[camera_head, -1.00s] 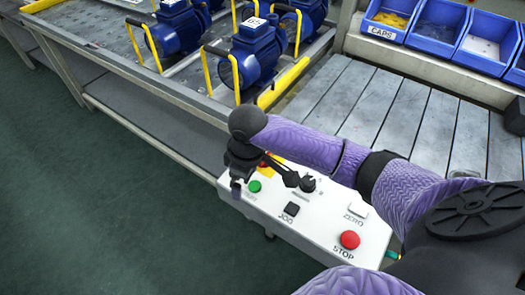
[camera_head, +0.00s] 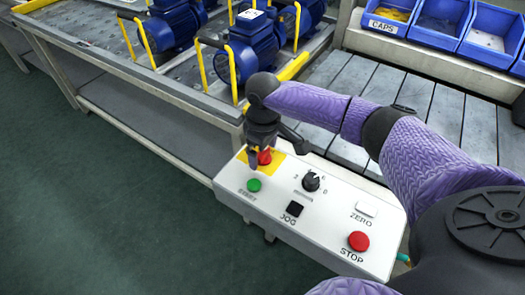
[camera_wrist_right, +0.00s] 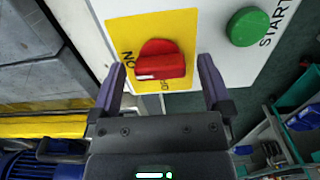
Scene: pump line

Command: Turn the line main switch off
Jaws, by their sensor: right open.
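The line main switch is a red rotary handle (camera_wrist_right: 161,61) on a yellow plate (camera_wrist_right: 184,22) marked "ON" and partly hidden lettering. In the head view the red switch (camera_head: 264,157) sits at the far left corner of the white control box (camera_head: 340,198), partly covered by my right gripper (camera_head: 254,160). In the right wrist view my right gripper (camera_wrist_right: 158,84) is open, with one finger on each side of the red handle. I cannot tell whether the fingers touch it. My left gripper is not in view.
The box also carries a green START button (camera_head: 254,185), a black selector knob (camera_head: 312,181), a black JOG button (camera_head: 293,209), a white ZERO button (camera_head: 367,209) and a red STOP button (camera_head: 358,241). Blue pumps (camera_head: 254,52) stand behind on a bench.

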